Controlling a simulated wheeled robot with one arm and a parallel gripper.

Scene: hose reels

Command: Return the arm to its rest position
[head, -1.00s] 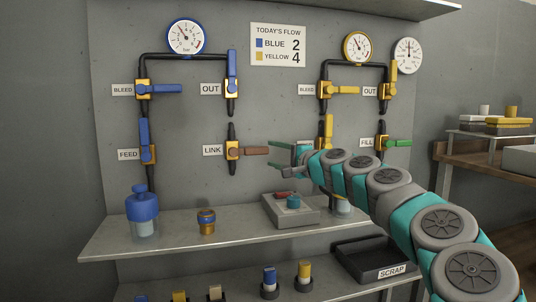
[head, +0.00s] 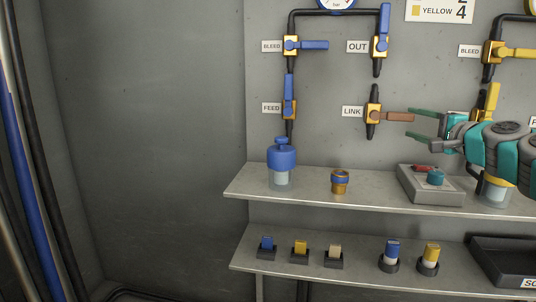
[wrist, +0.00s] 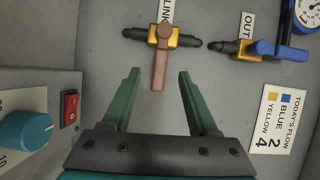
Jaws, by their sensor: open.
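My gripper (head: 412,124) reaches in from the right in the head view, in front of the wall panel. Its green fingers are open and empty, and they also show in the wrist view (wrist: 157,90). The LINK valve's brown handle (head: 400,117) points right, just beside the fingertips. In the wrist view the brown handle (wrist: 160,70) lies ahead of the gap between the fingers, and no contact is visible. My teal and grey arm runs off the right edge in the head view.
Below the gripper, the upper shelf (head: 380,195) holds a control box (head: 412,188) with a teal knob and red switch, an orange cup (head: 340,181) and a blue-topped jar (head: 281,157). Several small blocks stand on the lower shelf (head: 310,262).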

